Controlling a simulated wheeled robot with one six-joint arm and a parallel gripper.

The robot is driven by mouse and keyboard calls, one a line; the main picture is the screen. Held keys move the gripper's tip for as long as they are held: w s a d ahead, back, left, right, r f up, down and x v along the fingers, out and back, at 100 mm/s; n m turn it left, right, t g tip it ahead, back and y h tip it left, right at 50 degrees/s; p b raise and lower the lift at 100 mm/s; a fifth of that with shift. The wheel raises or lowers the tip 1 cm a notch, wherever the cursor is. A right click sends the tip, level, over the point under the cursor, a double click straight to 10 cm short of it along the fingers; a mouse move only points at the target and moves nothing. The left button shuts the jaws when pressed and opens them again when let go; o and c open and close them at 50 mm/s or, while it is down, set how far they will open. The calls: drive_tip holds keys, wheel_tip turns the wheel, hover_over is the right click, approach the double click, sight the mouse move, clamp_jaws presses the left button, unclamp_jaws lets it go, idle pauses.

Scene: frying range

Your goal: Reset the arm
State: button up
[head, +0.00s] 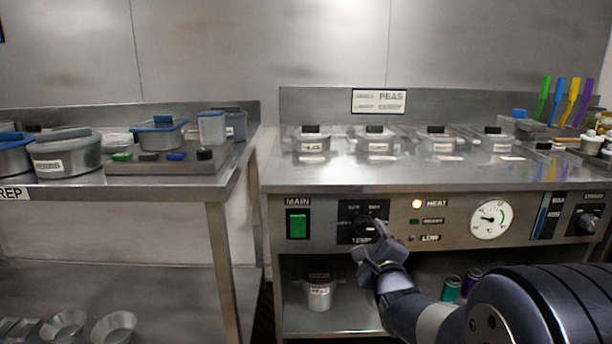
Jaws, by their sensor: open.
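My gripper (367,250) is at the lower middle of the head view, with my dark arm reaching in from the lower right. It is in front of the black temperature knob panel (352,212) on the frying range (455,255), just below the knob (367,228). The gripper is open and I see nothing held in it. Whether it touches the knob or the panel I cannot tell. The gripper covers the lower right part of the panel.
A green main switch (298,224) is left of the panel; a lit lamp (416,203) and a dial gauge (491,219) are right. Lidded containers (375,142) stand on the range top. A prep table (130,187) is at left. A pot (319,293) and cans stand on the lower shelf.

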sight(365, 229)
drive_tip(key=w, duration=0.4)
drive_tip(key=shift+w+a+b, duration=0.15)
drive_tip(key=shift+w+b, duration=0.15)
